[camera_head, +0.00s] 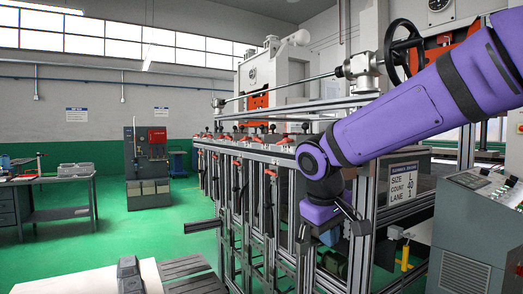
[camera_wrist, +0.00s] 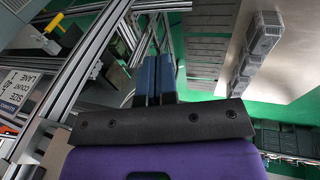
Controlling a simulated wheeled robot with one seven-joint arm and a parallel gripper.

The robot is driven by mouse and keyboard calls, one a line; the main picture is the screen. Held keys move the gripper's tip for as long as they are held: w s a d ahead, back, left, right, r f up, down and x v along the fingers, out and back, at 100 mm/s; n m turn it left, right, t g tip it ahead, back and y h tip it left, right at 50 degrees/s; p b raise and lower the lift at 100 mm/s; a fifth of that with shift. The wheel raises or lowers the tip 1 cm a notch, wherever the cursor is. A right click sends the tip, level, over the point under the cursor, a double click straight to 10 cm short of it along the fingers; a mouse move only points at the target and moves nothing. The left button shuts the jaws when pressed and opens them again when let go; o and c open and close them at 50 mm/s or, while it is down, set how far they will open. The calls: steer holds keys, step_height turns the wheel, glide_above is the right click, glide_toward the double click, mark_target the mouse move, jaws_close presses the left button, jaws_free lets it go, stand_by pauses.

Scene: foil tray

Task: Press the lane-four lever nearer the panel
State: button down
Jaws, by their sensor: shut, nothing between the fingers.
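My gripper (camera_wrist: 155,62) is shut and empty; its two blue fingers lie close together in the wrist view. In the head view my gripper (camera_head: 357,227) hangs at the right end of the metal lane frame (camera_head: 290,150), left of the size and lane sign (camera_head: 405,187). Several dark levers with red parts, such as one lever (camera_head: 270,174), stand in a row along the frame, left of my gripper. I cannot tell which is the lane-four lever. My wrist and arm cover part of the frame's right end. No lever is clearly seen at my fingertips.
A grey control console (camera_head: 475,230) stands at the right. A handwheel (camera_head: 404,45) is above the frame. A rail (camera_head: 204,226) sticks out left of the frame. A pale table (camera_head: 90,280) with a grey block is at the front left. Green floor is open at left.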

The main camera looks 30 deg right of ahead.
mark_target(279, 144)
steer(key=w+d+g+h, duration=0.1)
steer(key=w+d+h, duration=0.2)
steer(key=w, duration=0.3)
steer(key=w+d+n+g+h, duration=0.1)
steer(key=w+d+h, duration=0.25)
steer(key=w, duration=0.25)
steer(key=w+d+g+h, duration=0.1)
steer(key=w+d+h, duration=0.1)
steer(key=w+h, duration=0.3)
steer(key=w+a+r+n+t+h, duration=0.2)
steer(key=w+a+r+t+h, duration=0.1)
steer(key=w, duration=0.5)
steer(key=w+a+r+n+t+h, duration=0.2)
steer(key=w+a+r+t+h, duration=0.1)
steer(key=w+a+h, duration=0.3)
steer(key=shift+w+a+r, duration=0.75)
steer(key=shift+w+a, duration=0.3)
steer(key=shift+w, duration=0.1)
steer(key=shift+h, duration=0.25)
steer(key=x, duration=1.4)
steer(key=shift+f, duration=0.1)
